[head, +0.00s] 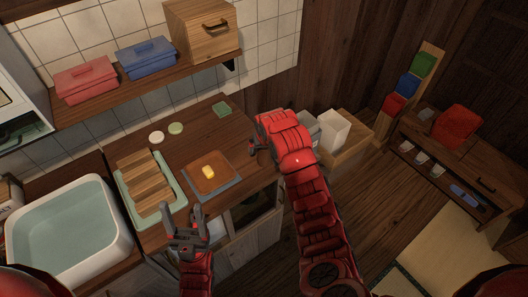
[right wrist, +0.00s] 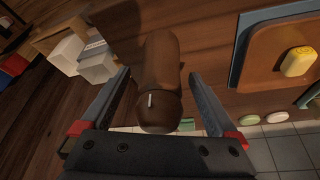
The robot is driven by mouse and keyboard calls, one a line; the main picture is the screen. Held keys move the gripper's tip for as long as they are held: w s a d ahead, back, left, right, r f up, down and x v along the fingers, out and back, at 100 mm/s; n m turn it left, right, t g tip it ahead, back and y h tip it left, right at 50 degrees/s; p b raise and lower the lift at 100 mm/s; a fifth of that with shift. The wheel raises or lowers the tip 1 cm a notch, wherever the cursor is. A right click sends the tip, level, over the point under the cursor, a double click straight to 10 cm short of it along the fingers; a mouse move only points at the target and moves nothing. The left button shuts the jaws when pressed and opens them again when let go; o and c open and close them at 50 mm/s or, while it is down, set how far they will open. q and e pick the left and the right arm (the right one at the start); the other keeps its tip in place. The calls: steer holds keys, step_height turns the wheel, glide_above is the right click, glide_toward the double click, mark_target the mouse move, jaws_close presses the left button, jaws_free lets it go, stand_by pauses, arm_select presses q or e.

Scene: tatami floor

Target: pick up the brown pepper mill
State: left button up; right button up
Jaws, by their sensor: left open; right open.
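The brown pepper mill (right wrist: 160,80) shows in the right wrist view, between the two fingers of my right gripper (right wrist: 158,77). Dark gaps separate the mill from both fingers, and its rounded end with a small pale mark points toward the palm. In the head view my right gripper (head: 256,146) is at the right end of the wooden counter, and I cannot make out the mill there; my red arm covers that spot. My right gripper is open. My left gripper (head: 183,214) is open and empty near the counter's front edge.
On the counter (head: 238,165) are a board with a yellow block (head: 208,172), a green tray (head: 178,200) of wooden slats, and small round dishes (head: 176,128). A white sink basin (head: 70,230) is at left. White containers (head: 333,130) stand right of my right arm.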

steer(key=shift+c, duration=0.2)
jaws_close()
steer(key=shift+r, duration=0.1)
